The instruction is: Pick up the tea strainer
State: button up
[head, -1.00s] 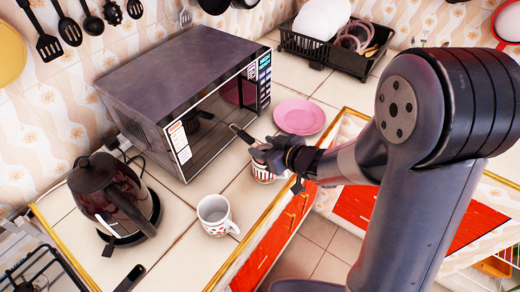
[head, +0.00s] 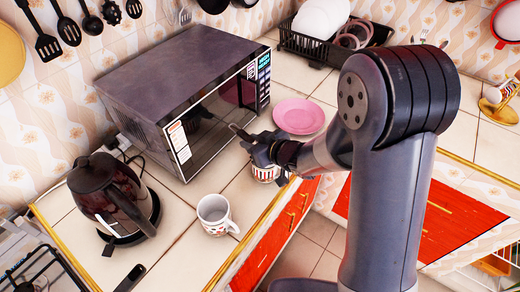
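A thin dark handle with a pale tip (head: 237,131) sticks out up and left beside my gripper. It looks like the tea strainer's handle, but the bowl is hidden and I cannot confirm it. My gripper (head: 257,147) is just above a red and white patterned cup (head: 266,173) near the counter's front edge. The fingers overlap the lower end of the handle in the picture. I cannot tell whether they touch it or are closed on it.
The microwave (head: 185,85) stands close behind my gripper. A pink plate (head: 299,116) lies to the right. A white mug (head: 216,216) and a dark kettle (head: 112,197) stand to the left. A dish rack (head: 318,48) is at the back.

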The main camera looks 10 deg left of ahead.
grip_shut()
